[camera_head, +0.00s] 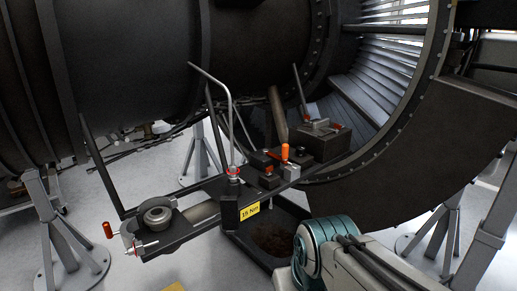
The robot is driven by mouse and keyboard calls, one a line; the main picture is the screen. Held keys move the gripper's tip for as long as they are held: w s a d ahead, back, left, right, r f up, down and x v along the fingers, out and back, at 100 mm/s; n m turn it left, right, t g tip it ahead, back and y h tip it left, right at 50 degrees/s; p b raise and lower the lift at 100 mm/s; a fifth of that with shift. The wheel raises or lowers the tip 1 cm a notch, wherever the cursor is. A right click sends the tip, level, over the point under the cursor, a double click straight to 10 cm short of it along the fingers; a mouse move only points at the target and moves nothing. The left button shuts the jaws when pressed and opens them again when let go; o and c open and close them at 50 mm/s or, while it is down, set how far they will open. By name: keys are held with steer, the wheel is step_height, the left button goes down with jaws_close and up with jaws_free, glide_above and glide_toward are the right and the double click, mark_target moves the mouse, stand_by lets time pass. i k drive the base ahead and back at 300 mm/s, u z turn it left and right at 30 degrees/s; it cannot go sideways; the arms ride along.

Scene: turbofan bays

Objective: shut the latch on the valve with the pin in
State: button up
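A dark bracket assembly hangs under the engine in the head view and carries several fittings. Near the middle, a small block has an upright orange handle (285,152). Further right, a dark block (322,145) carries a silver latch-like piece with orange parts (318,125). I cannot tell which fitting is the valve with its pin in, or whether any latch is open. My gripper is not in view.
A bent grey rod (222,85) rises from a post with a red ring and a yellow "15 Nm" tag (250,211). A dark open tray (250,252) lies below. Stands (60,235) are at left and right. The engine casing (135,55) hangs above.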

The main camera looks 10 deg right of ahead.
mark_target(268, 170)
steer(key=i, duration=0.95)
steer(key=z, duration=1.25)
